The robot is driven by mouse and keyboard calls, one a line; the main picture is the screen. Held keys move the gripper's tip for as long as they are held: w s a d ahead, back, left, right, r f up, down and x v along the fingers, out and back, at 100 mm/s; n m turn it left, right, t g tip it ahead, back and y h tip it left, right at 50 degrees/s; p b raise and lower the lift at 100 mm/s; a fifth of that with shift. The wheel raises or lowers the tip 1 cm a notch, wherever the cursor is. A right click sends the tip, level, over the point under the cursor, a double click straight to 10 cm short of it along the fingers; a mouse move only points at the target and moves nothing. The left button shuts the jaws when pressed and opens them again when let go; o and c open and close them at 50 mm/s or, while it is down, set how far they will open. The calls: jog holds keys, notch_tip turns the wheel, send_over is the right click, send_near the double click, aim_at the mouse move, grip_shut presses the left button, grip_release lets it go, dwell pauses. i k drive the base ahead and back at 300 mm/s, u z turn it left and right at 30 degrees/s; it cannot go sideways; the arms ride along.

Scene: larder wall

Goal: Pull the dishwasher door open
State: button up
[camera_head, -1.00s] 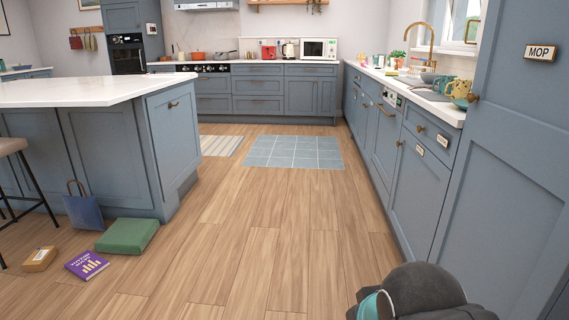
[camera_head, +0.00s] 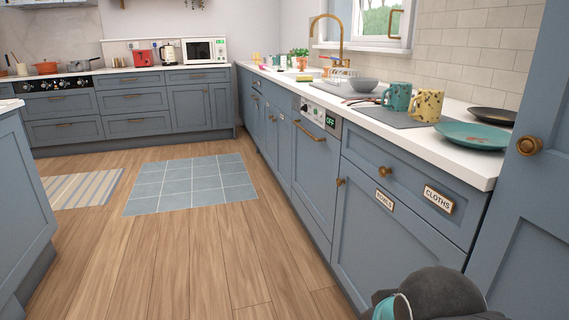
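The dishwasher door (camera_head: 308,172) is a blue-grey panel in the right-hand counter run. It is shut, upright and flush with the cupboards beside it. A brass bar handle (camera_head: 310,131) crosses its top. Above the handle is a pale control strip (camera_head: 321,116) with a dark display that appears to read OFF. My gripper is not in view. Only a dark rounded part of my arm with a teal band shows at the bottom right, apart from the door.
Left of the run, the wood floor (camera_head: 215,245) is clear, with a blue tiled mat (camera_head: 190,183) and striped rug (camera_head: 82,190). Mugs (camera_head: 397,97) and plates stand on the counter.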

aim_at(317, 153)
jog(key=z, duration=0.05)
jog(key=i, duration=0.15)
jog(key=k, duration=0.55)
jog(key=u, duration=0.3)
jog(key=i, duration=1.6)
jog(key=z, duration=0.95)
